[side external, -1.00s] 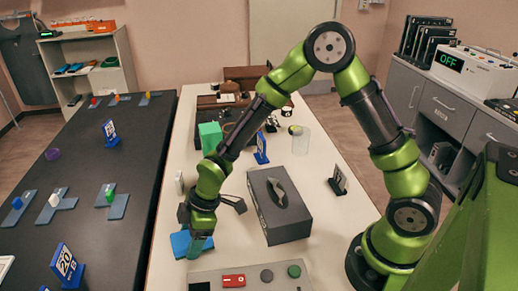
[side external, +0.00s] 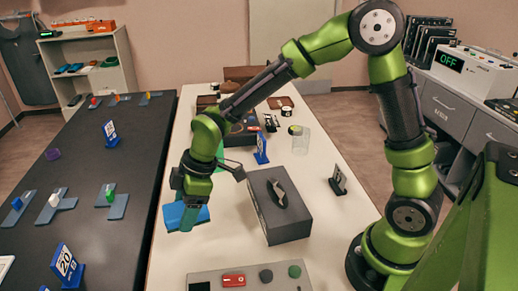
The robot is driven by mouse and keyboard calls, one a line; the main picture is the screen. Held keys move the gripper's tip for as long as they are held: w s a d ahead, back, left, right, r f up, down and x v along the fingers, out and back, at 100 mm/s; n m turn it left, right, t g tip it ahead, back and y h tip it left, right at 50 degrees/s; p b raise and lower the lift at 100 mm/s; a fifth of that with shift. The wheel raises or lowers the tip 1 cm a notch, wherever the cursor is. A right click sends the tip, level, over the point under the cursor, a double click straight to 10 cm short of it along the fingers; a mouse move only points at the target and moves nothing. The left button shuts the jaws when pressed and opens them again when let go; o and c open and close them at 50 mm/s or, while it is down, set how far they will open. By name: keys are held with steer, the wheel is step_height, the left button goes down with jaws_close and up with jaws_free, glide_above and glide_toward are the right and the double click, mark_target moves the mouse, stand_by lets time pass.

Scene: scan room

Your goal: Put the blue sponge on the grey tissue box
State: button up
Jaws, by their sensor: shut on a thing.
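The blue sponge (side external: 174,217) is in my gripper (side external: 189,221), at the left edge of the white table. The gripper is shut on it and points down. The sponge looks held a little above the table top; its underside is hidden. The grey tissue box (side external: 289,226) stands on the table to the right of my gripper, apart from it. A dark tissue sticks up from the slot in its top.
A grey panel (side external: 214,280) with a red piece and knobs lies at the near edge. A small dark stand (side external: 338,180) is right of the box. A clear cup (side external: 300,141) and a blue sign (side external: 261,149) stand behind it. Bare table (side external: 237,243) separates sponge and box.

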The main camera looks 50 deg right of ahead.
steer(key=w+d+r+m, duration=0.2)
steer(key=d+r, duration=0.1)
steer(key=d, duration=0.5)
step_height(320, 180, up, 2)
glide_above(269, 186)
steer(key=s+d, duration=0.1)
steer(key=shift+m+t+h, duration=0.3)
steer(key=shift+t, duration=0.1)
step_height(269, 186, down, 7)
steer(key=shift+f, duration=0.1)
steer(key=o, duration=1)
steer(key=shift+f, duration=0.15)
